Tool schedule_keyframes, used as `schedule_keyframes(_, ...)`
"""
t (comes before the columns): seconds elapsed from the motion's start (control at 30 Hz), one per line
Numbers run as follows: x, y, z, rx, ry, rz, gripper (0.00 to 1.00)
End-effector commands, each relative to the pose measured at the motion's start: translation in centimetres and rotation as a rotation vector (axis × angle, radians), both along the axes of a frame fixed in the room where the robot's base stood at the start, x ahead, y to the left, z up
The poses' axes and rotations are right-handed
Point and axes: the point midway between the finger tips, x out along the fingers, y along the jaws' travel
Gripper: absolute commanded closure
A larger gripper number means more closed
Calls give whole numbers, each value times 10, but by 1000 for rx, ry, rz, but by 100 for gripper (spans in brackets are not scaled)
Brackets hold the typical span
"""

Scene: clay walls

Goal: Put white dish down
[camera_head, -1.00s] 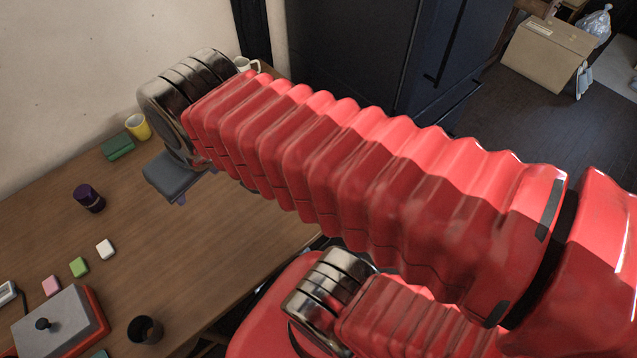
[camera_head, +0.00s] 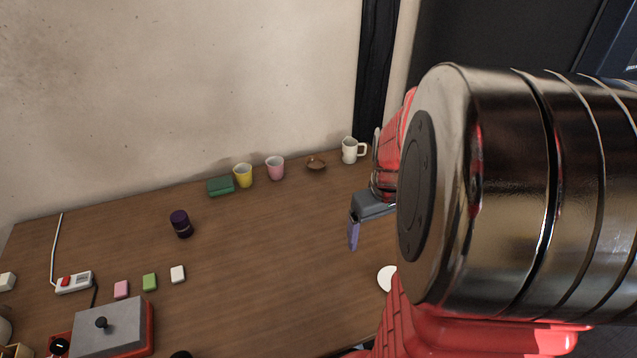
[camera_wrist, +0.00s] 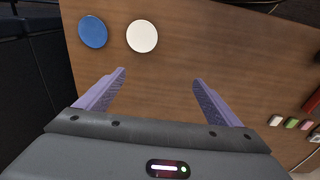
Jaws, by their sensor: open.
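The white dish (camera_wrist: 142,36) lies flat on the wooden table, beyond my fingertips in the wrist view. In the head view the white dish (camera_head: 388,278) shows near the table's front right, partly hidden by my arm. My gripper (camera_wrist: 160,82) is open, its two purple fingers apart with nothing between them. In the head view my gripper (camera_head: 353,232) is over the right part of the table, apart from the dish.
A blue dish (camera_wrist: 93,31) lies left of the white one. A white mug (camera_head: 350,150), brown bowl (camera_head: 316,164), pink cup (camera_head: 275,168) and yellow cup (camera_head: 243,175) stand along the wall. A dark purple jar (camera_head: 181,223) stands left. The table's middle is clear.

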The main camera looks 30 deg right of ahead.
Motion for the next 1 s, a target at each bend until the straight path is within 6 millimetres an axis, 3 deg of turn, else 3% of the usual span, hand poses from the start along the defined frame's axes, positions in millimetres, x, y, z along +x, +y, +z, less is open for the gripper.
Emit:
schedule_keyframes(0.1,-17,-28,-24,29,37,-31,13)
schedule_keyframes(0.3,-35,-53,-47,59,68,-52,13)
schedule_keyframes(0.77,-37,-57,-53,63,71,-53,13)
schedule_keyframes(1.0,-38,-57,-77,66,73,-54,13)
